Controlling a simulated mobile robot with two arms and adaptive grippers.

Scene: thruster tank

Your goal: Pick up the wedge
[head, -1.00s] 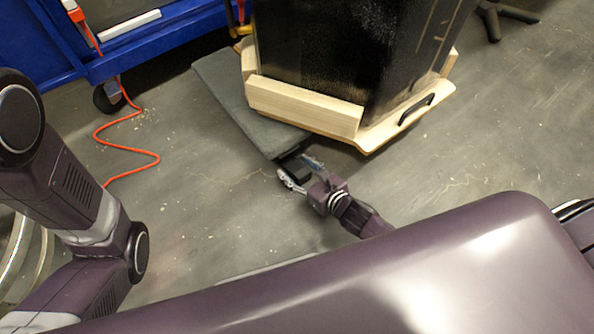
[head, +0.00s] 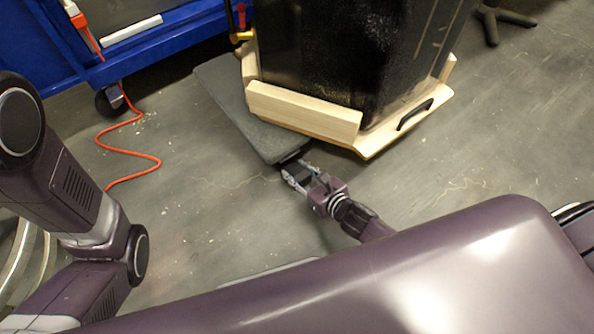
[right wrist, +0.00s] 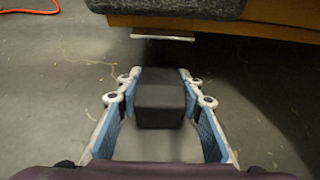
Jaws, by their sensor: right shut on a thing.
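The wedge is a small black block (right wrist: 160,100). In the right wrist view it sits between the two blue-padded fingers of my right gripper (right wrist: 160,82), which are shut on it from both sides. In the head view my right gripper (head: 296,173) is low near the floor, at the near end of the grey mat. Only a dark bit of the wedge shows there, between and beyond the fingertips. My left arm shows at the left of the head view, but its gripper is out of view.
A large black tank (head: 340,60) stands on a wooden base (head: 305,108) just beyond the gripper. A grey mat (head: 235,105) lies partly under it. A blue cart (head: 60,50) and an orange cable (head: 130,150) are at the left.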

